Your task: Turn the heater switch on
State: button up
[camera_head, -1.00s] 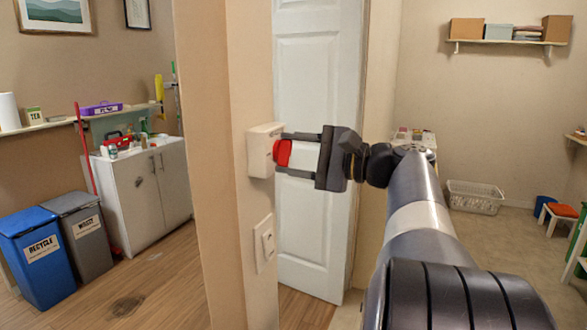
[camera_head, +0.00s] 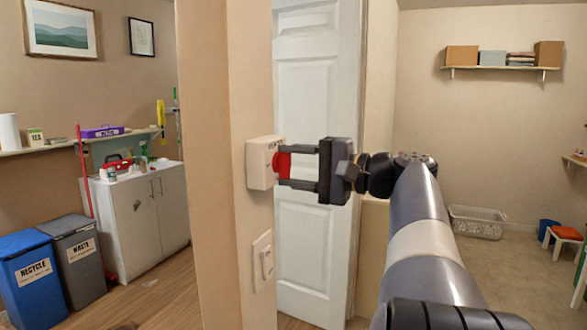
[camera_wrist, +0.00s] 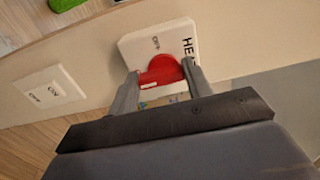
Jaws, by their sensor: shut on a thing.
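The heater switch is a white box (camera_head: 261,165) on the narrow wall end, with a round red knob (camera_head: 283,163) on its face. In the wrist view the red knob (camera_wrist: 160,70) has a white mark on it, and the box (camera_wrist: 150,42) shows part of a black label starting "HE" and a small word that looks like "OFF". My gripper (camera_head: 284,166) reaches in from the right, its two fingers shut on the red knob, one above and one below it in the head view. The fingers hide part of the knob and label.
A second white wall switch (camera_head: 262,260) sits below the heater box; its plate (camera_wrist: 50,88) reads ON and OFF in the wrist view. A white door (camera_head: 306,100) stands behind my gripper. Blue (camera_head: 32,275) and grey (camera_head: 78,255) bins are at far left.

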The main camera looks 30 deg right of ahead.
jog(key=o, duration=1)
jog(key=v, duration=1.1)
jog(key=shift+w, duration=0.1)
jog(key=x, duration=1.1)
